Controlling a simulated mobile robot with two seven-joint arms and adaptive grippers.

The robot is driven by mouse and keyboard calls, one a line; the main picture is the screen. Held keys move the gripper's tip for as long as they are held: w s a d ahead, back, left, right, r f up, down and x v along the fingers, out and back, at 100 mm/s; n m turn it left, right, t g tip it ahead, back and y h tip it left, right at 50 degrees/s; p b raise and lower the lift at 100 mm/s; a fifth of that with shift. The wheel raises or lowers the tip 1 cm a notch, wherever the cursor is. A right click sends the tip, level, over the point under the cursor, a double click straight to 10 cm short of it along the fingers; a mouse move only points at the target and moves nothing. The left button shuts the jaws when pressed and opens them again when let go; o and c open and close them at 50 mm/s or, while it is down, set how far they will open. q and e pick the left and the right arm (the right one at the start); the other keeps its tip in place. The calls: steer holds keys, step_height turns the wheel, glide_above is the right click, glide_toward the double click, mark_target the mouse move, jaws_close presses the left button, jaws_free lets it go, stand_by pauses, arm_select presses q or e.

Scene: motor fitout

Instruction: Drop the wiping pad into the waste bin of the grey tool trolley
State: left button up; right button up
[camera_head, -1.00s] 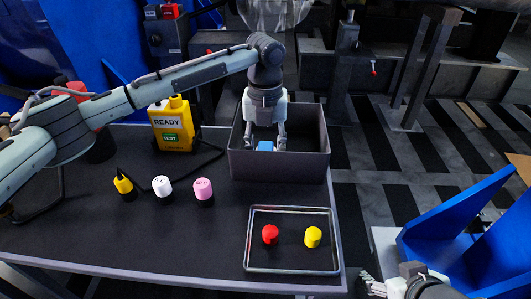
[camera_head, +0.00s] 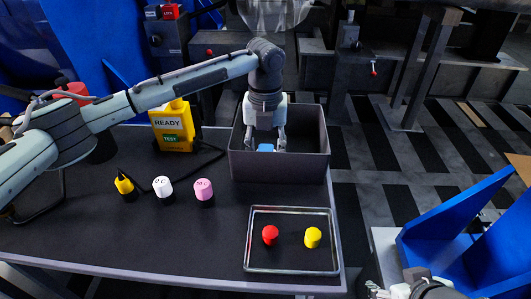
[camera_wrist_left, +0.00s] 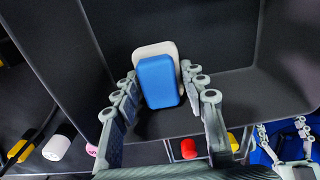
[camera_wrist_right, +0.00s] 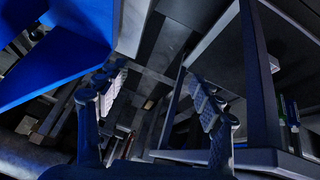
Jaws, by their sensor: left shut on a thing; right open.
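The wiping pad (camera_head: 265,148) is a small blue block with a pale backing. My left gripper (camera_head: 266,140) points down and is shut on it, inside the mouth of the dark grey open-topped bin (camera_head: 278,167). The bin's front wall hides the lower part of the pad in the head view. In the left wrist view the pad (camera_wrist_left: 158,82) sits between the fingers (camera_wrist_left: 163,95), with the bin walls (camera_wrist_left: 215,35) around it. My right gripper (camera_head: 380,291) is at the bottom edge of the head view. It is open and empty in the right wrist view (camera_wrist_right: 160,92).
On the dark trolley top (camera_head: 110,230), a yellow READY/TEST device (camera_head: 172,127) stands left of the bin. Yellow, white (camera_head: 162,187) and pink (camera_head: 203,189) capped pieces stand in front. A metal-rimmed tray (camera_head: 290,266) holds red and yellow caps. A blue fixture (camera_head: 455,235) is at right.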

arm_select(q)
steer(key=shift+f, duration=0.3)
arm_select(e)
steer(key=shift+s+d+f+g, duration=0.2)
steer(key=shift+s+d+g, duration=0.3)
steer(key=shift+s+d, duration=0.25)
arm_select(q)
steer(key=o, duration=1.1)
steer(key=shift+o, duration=0.2)
arm_select(e)
steer(key=shift+a, duration=0.1)
arm_select(q)
steer(key=shift+r, duration=0.4)
steer(key=shift+w+r, duration=0.1)
steer(key=shift+r, duration=0.7)
step_height(320, 180, up, 11)
steer(key=shift+p, duration=0.45)
arm_select(e)
steer(key=s, duration=0.1)
steer(key=d+g, duration=0.1)
steer(key=s+h, duration=0.1)
steer(key=shift+s+d+f, duration=0.3)
steer(key=shift+s+d, duration=0.05)
steer(key=shift+d, duration=0.05)
arm_select(q)
steer(key=shift+f, duration=0.1)
